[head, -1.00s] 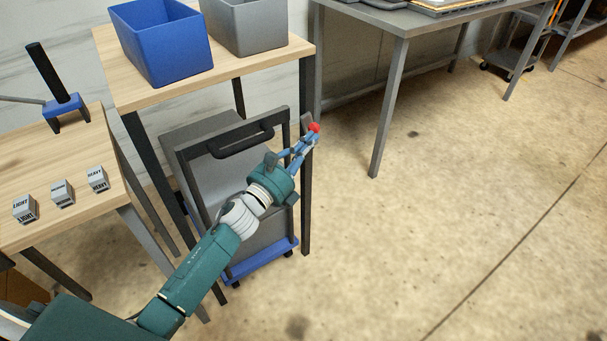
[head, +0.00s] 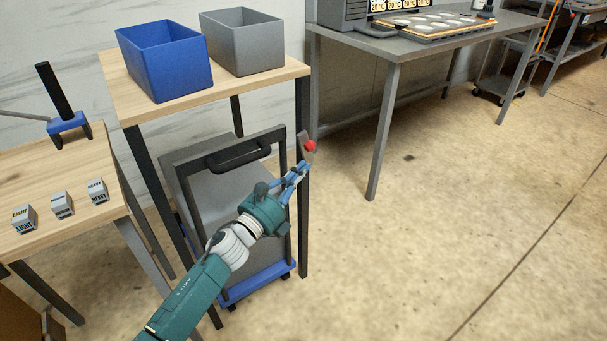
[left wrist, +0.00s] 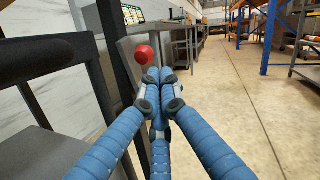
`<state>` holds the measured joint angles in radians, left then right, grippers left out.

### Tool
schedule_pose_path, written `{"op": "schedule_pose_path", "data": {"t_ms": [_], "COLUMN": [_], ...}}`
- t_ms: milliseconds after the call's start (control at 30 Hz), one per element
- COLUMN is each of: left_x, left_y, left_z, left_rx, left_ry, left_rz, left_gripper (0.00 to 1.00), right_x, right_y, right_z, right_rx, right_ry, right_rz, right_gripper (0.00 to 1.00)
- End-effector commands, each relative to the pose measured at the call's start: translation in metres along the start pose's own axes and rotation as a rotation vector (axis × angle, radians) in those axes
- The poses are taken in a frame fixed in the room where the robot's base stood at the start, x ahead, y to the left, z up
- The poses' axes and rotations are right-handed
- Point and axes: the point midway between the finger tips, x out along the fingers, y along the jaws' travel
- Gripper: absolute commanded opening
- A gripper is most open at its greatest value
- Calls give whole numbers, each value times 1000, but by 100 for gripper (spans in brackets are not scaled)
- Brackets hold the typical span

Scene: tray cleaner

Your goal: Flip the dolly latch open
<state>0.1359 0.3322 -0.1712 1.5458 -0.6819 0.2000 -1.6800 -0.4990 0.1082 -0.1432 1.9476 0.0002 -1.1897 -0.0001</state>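The dolly (head: 285,218) stands upright under the wooden shelf table, with a black handle (head: 238,155) and a blue base. The latch shows as a grey plate (head: 303,142) with a red knob (head: 310,146) at the dolly's upper right edge. In the left wrist view the red knob (left wrist: 143,54) is just beyond and slightly left of the fingertips. My left gripper (head: 301,168) has blue fingers drawn together just below the knob; it also shows in the left wrist view (left wrist: 159,76). Nothing is seen between the fingers. Whether they touch the latch plate is unclear. My right gripper is out of view.
A blue bin (head: 165,65) and a grey bin (head: 243,42) stand on the shelf table above the dolly. Marked weight blocks (head: 62,204) sit on the left table. A grey table leg (head: 384,135) stands to the right. The floor at right is clear.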

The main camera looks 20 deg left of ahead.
Motion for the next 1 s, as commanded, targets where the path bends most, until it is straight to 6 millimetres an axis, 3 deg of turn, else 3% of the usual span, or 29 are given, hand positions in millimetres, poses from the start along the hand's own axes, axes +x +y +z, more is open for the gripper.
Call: {"op": "schedule_pose_path", "data": {"t_ms": [67,500,700,1000], "left_x": [-7,-80,-93,-94], "left_y": [2,-11,-13,-14], "left_z": [1,28,33,34], "left_rx": [3,1,0,0], "left_ry": [1,2,1,0], "left_rz": [1,1,0,0], "left_gripper": [0,0,0,0], "right_x": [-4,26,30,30], "right_y": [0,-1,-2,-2], "right_z": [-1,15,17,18], "right_rx": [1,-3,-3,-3], "right_ry": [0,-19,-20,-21], "right_rz": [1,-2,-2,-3], "right_gripper": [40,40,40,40]}}
